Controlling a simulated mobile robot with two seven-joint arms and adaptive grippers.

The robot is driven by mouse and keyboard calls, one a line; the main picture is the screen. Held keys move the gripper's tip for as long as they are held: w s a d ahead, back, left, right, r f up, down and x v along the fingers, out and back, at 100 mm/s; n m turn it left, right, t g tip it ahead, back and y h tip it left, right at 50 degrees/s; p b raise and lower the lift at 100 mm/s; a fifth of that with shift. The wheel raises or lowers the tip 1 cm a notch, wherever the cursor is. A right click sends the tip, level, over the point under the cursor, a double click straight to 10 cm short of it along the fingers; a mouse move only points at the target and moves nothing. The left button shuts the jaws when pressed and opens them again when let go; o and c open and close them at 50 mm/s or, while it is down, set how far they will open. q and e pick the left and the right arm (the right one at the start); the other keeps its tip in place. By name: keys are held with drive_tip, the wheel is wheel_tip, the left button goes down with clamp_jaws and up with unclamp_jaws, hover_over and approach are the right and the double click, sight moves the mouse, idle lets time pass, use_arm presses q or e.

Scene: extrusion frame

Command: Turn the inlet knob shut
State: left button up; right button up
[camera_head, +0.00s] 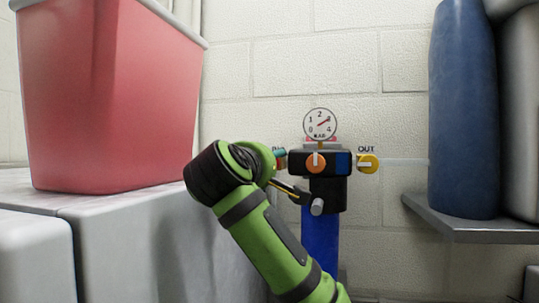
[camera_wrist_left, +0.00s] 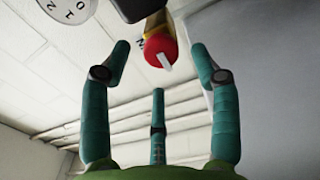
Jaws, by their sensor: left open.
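The inlet knob (camera_wrist_left: 158,48) is red with a white bar on its face, on the left end of the regulator (camera_head: 330,162) under the IN label. In the head view it is mostly hidden by my left gripper (camera_head: 278,156). In the left wrist view the three teal fingers of my left gripper (camera_wrist_left: 158,68) are spread open. The knob is ahead between the two upper fingers, with gaps on both sides. The white bar runs steeply, tilted slightly. My right gripper is out of view.
A blue pipe (camera_head: 320,240) stands below. A red bin (camera_head: 110,100) stands at left; a shelf (camera_head: 470,225) with a blue cylinder (camera_head: 463,110) is at right.

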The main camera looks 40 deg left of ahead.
use_arm(q)
drive_tip(key=p+x, duration=0.1)
drive_tip(key=x, duration=0.2)
drive_tip(key=shift+w+a+f, duration=0.1)
drive_tip(key=shift+w+a, duration=0.05)
drive_tip(key=shift+w, duration=0.1)
drive_tip(key=shift+s, duration=0.1)
drive_tip(key=shift+c, duration=1.2)
drive_tip(key=c, duration=0.9)
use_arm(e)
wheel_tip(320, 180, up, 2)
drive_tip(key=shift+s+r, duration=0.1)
